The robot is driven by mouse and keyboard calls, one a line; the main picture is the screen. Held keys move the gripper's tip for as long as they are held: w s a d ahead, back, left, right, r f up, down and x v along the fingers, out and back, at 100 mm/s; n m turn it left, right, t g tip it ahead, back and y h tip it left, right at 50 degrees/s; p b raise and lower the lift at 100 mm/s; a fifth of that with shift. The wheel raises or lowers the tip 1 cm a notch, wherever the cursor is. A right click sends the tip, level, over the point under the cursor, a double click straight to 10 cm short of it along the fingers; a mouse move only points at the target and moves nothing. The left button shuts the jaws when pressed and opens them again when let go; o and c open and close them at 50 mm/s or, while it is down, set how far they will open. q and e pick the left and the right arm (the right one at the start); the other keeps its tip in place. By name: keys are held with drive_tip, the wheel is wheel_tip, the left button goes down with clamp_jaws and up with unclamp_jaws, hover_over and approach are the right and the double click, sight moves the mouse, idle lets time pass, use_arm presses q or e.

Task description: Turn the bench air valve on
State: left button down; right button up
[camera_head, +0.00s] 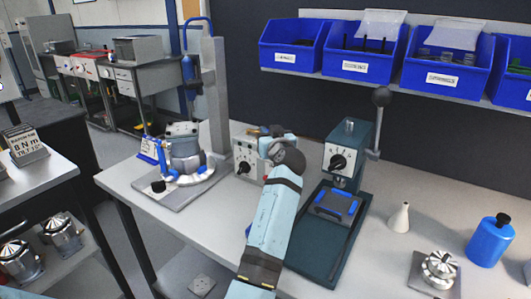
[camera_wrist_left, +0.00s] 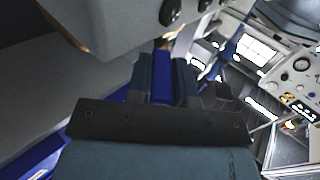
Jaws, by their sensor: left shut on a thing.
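My left gripper (camera_wrist_left: 162,72) shows in the wrist view with its two dark fingers closed on a narrow blue piece (camera_wrist_left: 162,86), which looks like the air valve's handle. A small brass-coloured part (camera_wrist_left: 165,43) shows just beyond the fingertips. In the head view my light blue left arm reaches up from the bottom to the grey control box (camera_head: 246,158) on the bench. My wrist and gripper cover the box's right side, so the valve is mostly hidden there and its handle angle cannot be told. My right gripper is not in view.
A green press (camera_head: 347,150) with a lever stands close to the right of my arm. A fixture plate (camera_head: 178,190) with a motor-like housing lies to the left. A white cone (camera_head: 400,218) and a blue bottle (camera_head: 489,241) stand at the right. Blue bins (camera_head: 361,60) hang above.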

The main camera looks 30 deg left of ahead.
use_arm(q)
drive_tip(key=shift+w+d+f+n+g+y+b, duration=0.2)
drive_tip(key=shift+n+g+y+b, duration=0.1)
drive_tip(key=shift+b, duration=0.45)
drive_tip(key=shift+r, duration=0.15)
drive_tip(key=c, duration=1)
unclamp_jaws()
drive_tip(key=shift+a, duration=0.1)
